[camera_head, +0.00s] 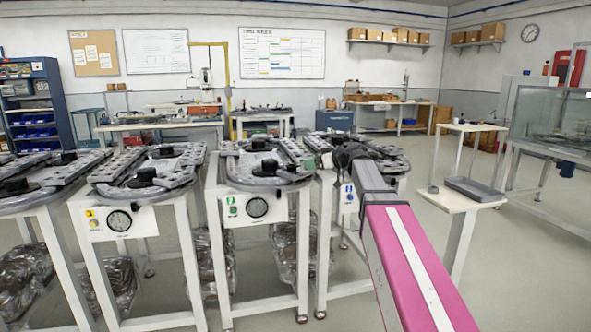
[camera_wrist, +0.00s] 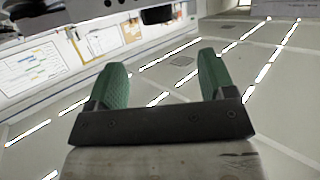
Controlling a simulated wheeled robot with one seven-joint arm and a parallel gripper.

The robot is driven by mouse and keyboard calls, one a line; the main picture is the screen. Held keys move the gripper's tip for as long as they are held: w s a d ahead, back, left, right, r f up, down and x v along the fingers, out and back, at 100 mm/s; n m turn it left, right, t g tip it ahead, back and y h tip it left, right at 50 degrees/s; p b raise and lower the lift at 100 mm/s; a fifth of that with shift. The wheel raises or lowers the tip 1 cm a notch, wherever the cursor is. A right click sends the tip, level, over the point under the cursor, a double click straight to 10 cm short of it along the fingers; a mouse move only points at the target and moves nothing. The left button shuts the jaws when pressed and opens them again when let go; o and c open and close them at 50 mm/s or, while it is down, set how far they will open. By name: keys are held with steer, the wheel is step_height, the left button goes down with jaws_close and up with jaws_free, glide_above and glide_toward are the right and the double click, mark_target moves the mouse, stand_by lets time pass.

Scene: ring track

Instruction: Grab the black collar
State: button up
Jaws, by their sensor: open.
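Several black round pieces sit on the ring tracks in the head view. One is on the front of the second table's track (camera_head: 142,175), another on the third table's track (camera_head: 265,167), and another at the far left (camera_head: 17,186). I cannot tell which is the black collar. My gripper (camera_wrist: 162,82) shows two green fingers spread apart with nothing between them in the wrist view. In the head view it is small and dark at the end of my pink arm, above the right-hand track table, partly hiding that track. The wrist view looks towards the wall and ceiling.
White-legged track tables stand in a row with narrow gaps. A small stand with a grey tray (camera_head: 474,189) is to the right, beside a glass enclosure (camera_head: 553,118). Blue shelving (camera_head: 38,105) stands at the left wall. Open floor lies at the right front.

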mark_target(291, 165)
steer(key=x, duration=0.9)
steer(key=shift+w+a+f, duration=0.15)
steer(key=shift+w, duration=0.15)
steer(key=c, duration=1.2)
steer(key=shift+o, duration=0.2)
